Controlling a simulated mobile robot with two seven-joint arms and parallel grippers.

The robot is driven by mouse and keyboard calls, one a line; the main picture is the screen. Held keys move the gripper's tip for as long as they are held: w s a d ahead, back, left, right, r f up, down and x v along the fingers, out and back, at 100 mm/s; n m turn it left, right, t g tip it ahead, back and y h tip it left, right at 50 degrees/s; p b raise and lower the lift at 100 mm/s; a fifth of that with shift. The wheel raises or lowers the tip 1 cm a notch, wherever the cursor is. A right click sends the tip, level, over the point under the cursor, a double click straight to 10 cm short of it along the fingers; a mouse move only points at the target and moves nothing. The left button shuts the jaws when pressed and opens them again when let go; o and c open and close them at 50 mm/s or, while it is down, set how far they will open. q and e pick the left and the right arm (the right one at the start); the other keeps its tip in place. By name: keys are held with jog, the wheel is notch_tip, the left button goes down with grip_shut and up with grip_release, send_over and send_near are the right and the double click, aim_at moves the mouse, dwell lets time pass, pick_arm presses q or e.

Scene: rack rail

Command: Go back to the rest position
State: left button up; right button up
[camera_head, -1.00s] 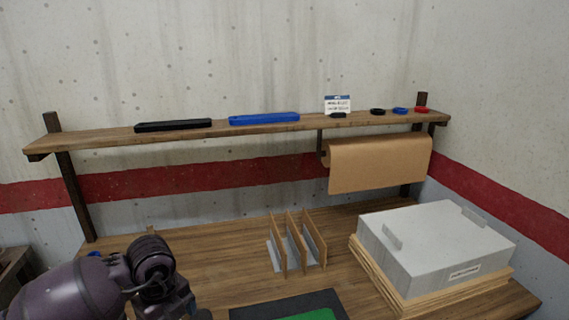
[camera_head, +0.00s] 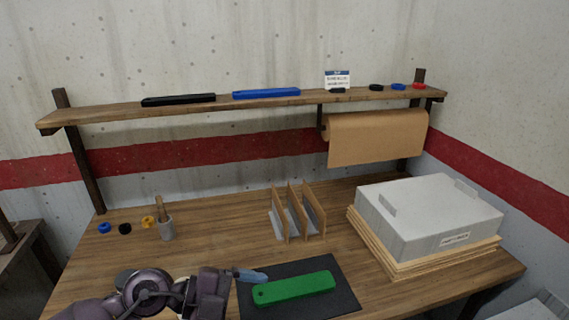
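My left gripper (camera_head: 250,275) is low in the view, just left of a green bar (camera_head: 294,288). Its grey-blue tip reaches over the dark mat (camera_head: 342,296) and looks slightly apart from the bar. I cannot tell if its fingers are open or shut. The green bar lies on the mat, slightly tilted in the picture. My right gripper is not in view.
A shelf (camera_head: 215,106) carries a black bar (camera_head: 178,100), a blue bar (camera_head: 266,93), a small sign (camera_head: 337,79) and several rings.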

pick_arm(q)
jog(key=w+a+r+n+t+h, duration=0.2)
jog(key=a+r+n+t, duration=0.2)
jog(key=r+n+t, duration=0.7)
jog(key=a+f+n+t+y, duration=0.7)
jog(key=a+n+y, duration=0.6)
jog(key=y, duration=0.3)
jog(key=s+a+f+n+g+y, duration=0.4)
jog(key=s+a+f+g, duration=0.25)
jog(key=f, duration=0.35)
jog(key=s+d+f+m+g+h, duration=0.1)
jog(key=s+f+g, duration=0.35)
jog(key=s, duration=0.25)
jog(key=s+d+f+g+h, duration=0.1)
jog(key=s+f+g, duration=0.2)
jog(key=s+g, duration=0.25)
jog(key=w+f+t+h, duration=0.1)
jog(key=w+f+t, duration=0.6)
jog(key=f, duration=0.3)
jog(key=shift+m+t, duration=0.4)
jog(key=shift+t, duration=0.45)
jog(key=shift+a+f, duration=0.1)
